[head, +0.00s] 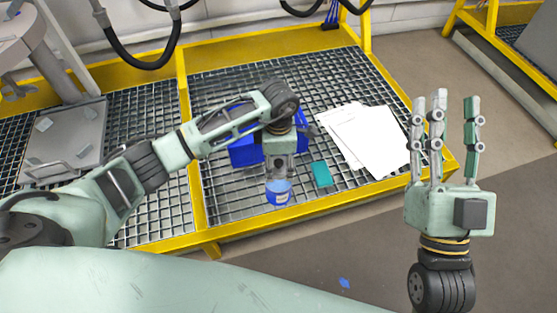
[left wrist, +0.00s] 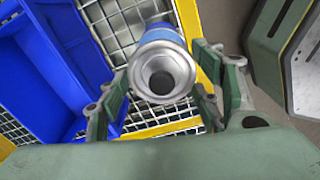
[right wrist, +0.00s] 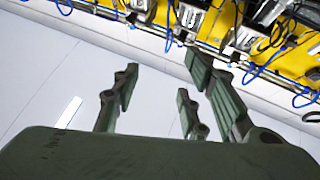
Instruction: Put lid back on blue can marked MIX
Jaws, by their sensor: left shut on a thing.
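The blue can (head: 279,198) stands on the grating near its yellow front edge, with a pale label too small to read. My left gripper (head: 280,172) points down right over the can's top, its fingers shut around a silver round piece, which looks like the lid (left wrist: 161,73). In the left wrist view this piece has a dark round centre and sits between the fingers (left wrist: 165,95), with the can's blue side (left wrist: 160,37) behind it. I cannot tell whether it is seated on the rim. My right gripper (head: 443,108) is raised, open and empty; its spread fingers show in the right wrist view (right wrist: 160,95).
A blue bin (head: 243,152) stands behind my left gripper. A teal card (head: 321,174) lies right of the can. White papers (head: 365,138) cover the grating's right side. A grey box-like plate (head: 65,140) is at the left. Yellow rails (head: 270,210) edge the platform.

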